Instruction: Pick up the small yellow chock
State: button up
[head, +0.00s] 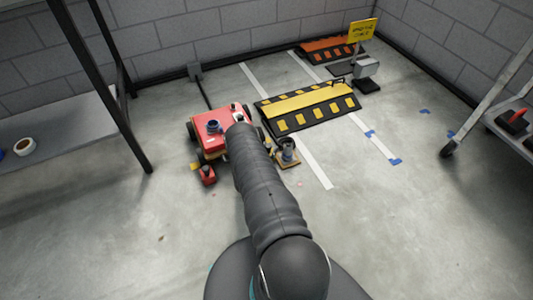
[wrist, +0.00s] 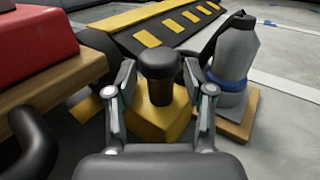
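The small yellow chock (wrist: 150,126) stands on the floor with an upright black knob (wrist: 160,66) on top, in the lower middle of the wrist view. My gripper (wrist: 160,75) points at it with one finger on each side of the knob. The fingers look open, with narrow gaps beside the knob's stem, and I see no clear contact. In the head view my arm covers the gripper and most or all of the chock.
A red cart (head: 222,122) is close on the left. A grey bottle-shaped object (wrist: 234,50) on a wooden base stands close on the right. A black and yellow ramp (head: 310,108) lies behind. A small red object (head: 207,175) sits before the cart. Floor at front right is clear.

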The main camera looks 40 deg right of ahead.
grip_shut()
jog(key=shift+r, duration=0.15)
